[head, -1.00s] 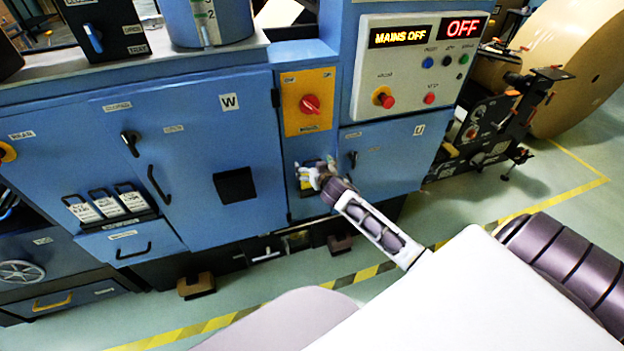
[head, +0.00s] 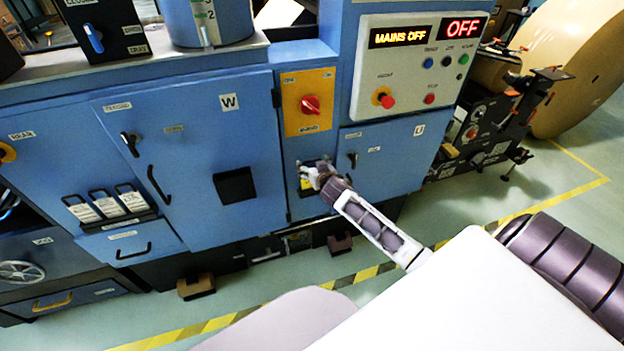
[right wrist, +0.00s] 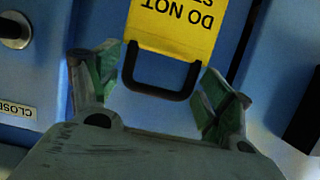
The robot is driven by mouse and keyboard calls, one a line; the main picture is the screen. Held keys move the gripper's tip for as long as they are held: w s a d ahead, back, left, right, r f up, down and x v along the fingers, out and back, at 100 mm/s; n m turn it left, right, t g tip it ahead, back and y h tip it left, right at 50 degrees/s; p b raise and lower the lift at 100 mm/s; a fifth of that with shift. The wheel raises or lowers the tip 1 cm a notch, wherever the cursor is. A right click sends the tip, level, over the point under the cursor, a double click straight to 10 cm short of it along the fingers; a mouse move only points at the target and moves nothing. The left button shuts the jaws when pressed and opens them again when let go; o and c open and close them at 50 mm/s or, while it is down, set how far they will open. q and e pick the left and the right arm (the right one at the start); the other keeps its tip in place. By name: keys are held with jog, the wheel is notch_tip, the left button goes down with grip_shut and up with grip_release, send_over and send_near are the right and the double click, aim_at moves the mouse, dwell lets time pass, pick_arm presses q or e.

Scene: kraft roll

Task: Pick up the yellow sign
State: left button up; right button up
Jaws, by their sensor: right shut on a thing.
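The yellow sign (right wrist: 172,25) hangs upside down in the right wrist view, with the black letters "DO NOT" and a cut-off second line. A black loop handle (right wrist: 160,88) is on the edge nearest my gripper. My right gripper (right wrist: 162,82) is shut on the handle, one green-padded finger at each side of it. In the head view my right gripper (head: 315,178) is at the blue cabinet front, below the red rotary switch, and hides most of the sign (head: 305,184). My left gripper is not in view.
The red switch (head: 310,104) on its yellow plate is just above my gripper. A control panel (head: 415,70) reads "MAINS OFF" and "OFF".

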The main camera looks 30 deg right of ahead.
jog(key=shift+c, duration=1.1)
notch_tip(320, 180, up, 9)
jog(key=shift+f+p, duration=0.15)
jog(key=shift+p, duration=0.5)
jog(key=shift+r, duration=0.7)
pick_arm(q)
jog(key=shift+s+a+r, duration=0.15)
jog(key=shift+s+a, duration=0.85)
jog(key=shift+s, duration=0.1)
